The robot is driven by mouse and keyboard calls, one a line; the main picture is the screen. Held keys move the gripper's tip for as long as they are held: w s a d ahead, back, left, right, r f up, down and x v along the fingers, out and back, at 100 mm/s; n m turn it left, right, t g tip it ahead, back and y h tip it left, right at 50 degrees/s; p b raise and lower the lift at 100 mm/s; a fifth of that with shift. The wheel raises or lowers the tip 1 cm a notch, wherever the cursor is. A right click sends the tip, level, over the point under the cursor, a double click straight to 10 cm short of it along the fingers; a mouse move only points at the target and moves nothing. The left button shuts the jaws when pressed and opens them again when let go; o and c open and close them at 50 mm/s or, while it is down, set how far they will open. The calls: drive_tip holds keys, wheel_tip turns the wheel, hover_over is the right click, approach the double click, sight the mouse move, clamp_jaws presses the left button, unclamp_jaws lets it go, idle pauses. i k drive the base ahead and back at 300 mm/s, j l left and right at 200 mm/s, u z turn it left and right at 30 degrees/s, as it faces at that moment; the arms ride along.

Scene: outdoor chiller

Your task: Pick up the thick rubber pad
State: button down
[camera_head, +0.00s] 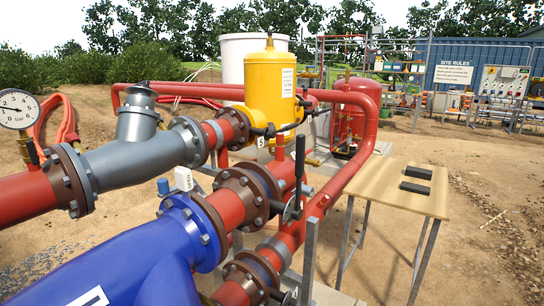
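Two dark, flat-topped rectangular pads lie on a light wooden table at the right in the head view. One dark pad (418,172) lies farther back, and the other dark pad (414,188) lies just in front of it, with a narrow gap between them. Both are small in this view, and I cannot tell surely which one is the thick rubber pad. The table (383,180) has thin grey metal legs. My gripper is not in view, and nothing is seen touching the pads.
Red pipes (352,175) with flanges and valves run close along the table's left side. A blue pipe body (130,262), a grey strainer (137,150) and a yellow cylinder (270,85) fill the left and middle. Open sandy ground (480,230) lies right of the table.

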sight(424, 175)
drive_tip(key=i+l, duration=0.5)
drive_tip(key=l, duration=0.15)
drive_tip(key=i+l, duration=0.5)
drive_tip(key=l, duration=0.15)
drive_tip(key=i+l, duration=0.5)
drive_tip(key=l, duration=0.15)
drive_tip(key=i+l, duration=1)
drive_tip(key=l, duration=0.25)
drive_tip(key=i+l, duration=0.55)
drive_tip(key=i+j, duration=0.1)
drive_tip(key=j, duration=0.15)
drive_tip(key=i+j, duration=0.15)
drive_tip(key=j, duration=0.1)
